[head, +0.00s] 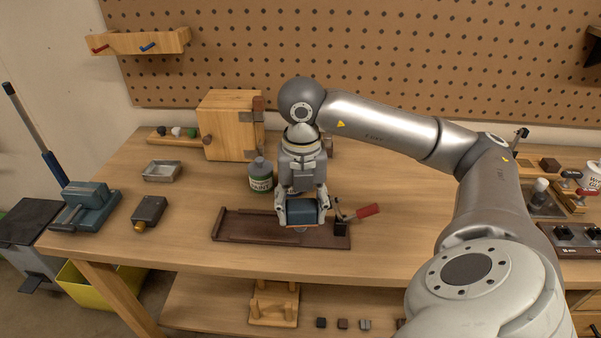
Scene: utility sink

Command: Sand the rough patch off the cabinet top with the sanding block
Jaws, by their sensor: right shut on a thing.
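My right gripper (302,217) points down and is shut on a blue-grey block (303,207), which looks like the sanding block. The block is over a long dark wooden board (262,231) on the workbench; I cannot tell whether it touches the board. A small light wooden cabinet (228,128) stands behind and left of the gripper. Its top is partly visible, and I cannot make out a rough patch on it. My left gripper is out of view.
A paint bottle (260,174) stands just left of the gripper. A red-handled clamp (366,211) is at the board's right end. A metal tray (162,171), a dark tool (149,212) and a blue-grey vise (87,206) lie left. The bench front is mostly clear.

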